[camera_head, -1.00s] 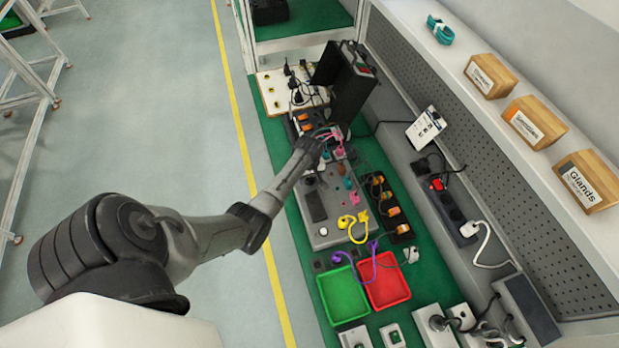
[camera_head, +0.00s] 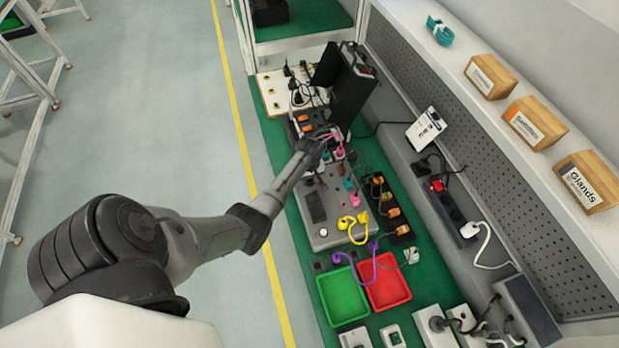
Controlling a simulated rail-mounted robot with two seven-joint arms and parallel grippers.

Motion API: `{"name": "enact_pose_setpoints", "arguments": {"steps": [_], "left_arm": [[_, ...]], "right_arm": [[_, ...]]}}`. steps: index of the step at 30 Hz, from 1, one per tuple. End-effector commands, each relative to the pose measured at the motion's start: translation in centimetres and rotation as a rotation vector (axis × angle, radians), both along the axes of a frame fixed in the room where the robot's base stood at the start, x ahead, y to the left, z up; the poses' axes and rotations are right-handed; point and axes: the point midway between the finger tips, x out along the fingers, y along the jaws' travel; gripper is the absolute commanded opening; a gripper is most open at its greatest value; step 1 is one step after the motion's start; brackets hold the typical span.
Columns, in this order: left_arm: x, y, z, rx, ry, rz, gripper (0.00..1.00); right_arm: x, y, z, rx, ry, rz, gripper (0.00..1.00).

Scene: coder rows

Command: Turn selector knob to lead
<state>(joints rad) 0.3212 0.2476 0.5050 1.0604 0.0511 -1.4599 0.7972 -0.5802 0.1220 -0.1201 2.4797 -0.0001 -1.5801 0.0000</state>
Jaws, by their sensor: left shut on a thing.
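My left arm reaches in from the lower left, and its gripper (camera_head: 322,143) is at the far part of the grey test box (camera_head: 328,236). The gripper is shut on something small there. The fingertips are tiny in the view, and what they hold is hidden, so I cannot tell whether it is the selector knob. Pink, teal and yellow leads (camera_head: 354,226) stand on the box beside and nearer than the gripper. My right gripper is not in view.
A green tray (camera_head: 341,296) and a red tray (camera_head: 388,291) lie nearer on the green bench mat. A purple lead (camera_head: 366,268) crosses them. A black case (camera_head: 352,95) stands just beyond the gripper. Orange-marked sockets (camera_head: 389,212) line the box's right side.

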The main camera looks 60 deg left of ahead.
Motion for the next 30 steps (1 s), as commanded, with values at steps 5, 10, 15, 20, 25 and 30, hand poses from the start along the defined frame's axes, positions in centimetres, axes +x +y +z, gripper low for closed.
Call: {"name": "enact_pose_setpoints", "arguments": {"steps": [5, 10, 15, 20, 25, 30], "left_arm": [[0.0, 0.0, 0.1, -0.001, 0.002, -0.026, 0.11], [0.0, 0.0, 0.3, 0.001, 0.003, -0.109, 0.11], [-0.1, 0.1, 0.4, 0.0, 0.004, -0.248, 0.11], [-0.1, 0.1, 0.3, 0.0, 0.003, -0.401, 0.11], [-0.1, 0.1, 0.2, 0.001, 0.003, -0.562, 0.11], [-0.1, 0.1, 0.1, 0.0, 0.003, -0.725, 0.11]], "right_arm": [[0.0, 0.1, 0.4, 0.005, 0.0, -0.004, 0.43], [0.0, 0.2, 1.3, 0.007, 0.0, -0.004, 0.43], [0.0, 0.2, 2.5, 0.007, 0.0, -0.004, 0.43], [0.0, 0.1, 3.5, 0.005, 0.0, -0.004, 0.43], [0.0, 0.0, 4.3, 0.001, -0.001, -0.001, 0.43], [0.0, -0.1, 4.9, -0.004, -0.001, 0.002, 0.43]]}}
